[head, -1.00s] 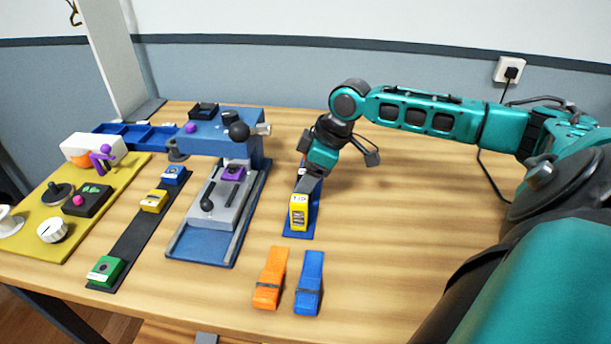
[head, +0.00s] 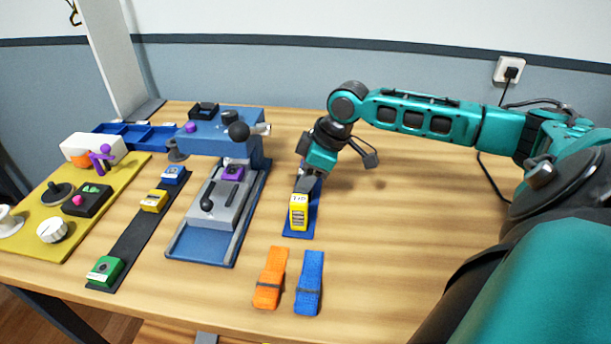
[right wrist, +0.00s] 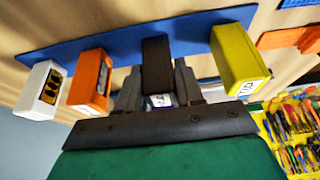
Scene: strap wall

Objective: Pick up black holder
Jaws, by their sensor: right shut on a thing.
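The black holder (right wrist: 157,62) stands on a blue strip between an orange holder and a yellow holder in the right wrist view. My right gripper (right wrist: 158,82) has one finger on each side of it and is shut on it. In the head view the right gripper (head: 307,184) is low over the blue strip (head: 300,236), just behind the yellow holder (head: 299,212). The yellow holder and the gripper hide the black holder there. My left gripper is not in view.
An orange holder (right wrist: 91,80) and a white holder (right wrist: 44,88) stand left of the gripper in the wrist view. An orange strap (head: 270,278) and a blue strap (head: 309,283) lie in front. A blue-grey press (head: 205,215) stands left. The table at right is clear.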

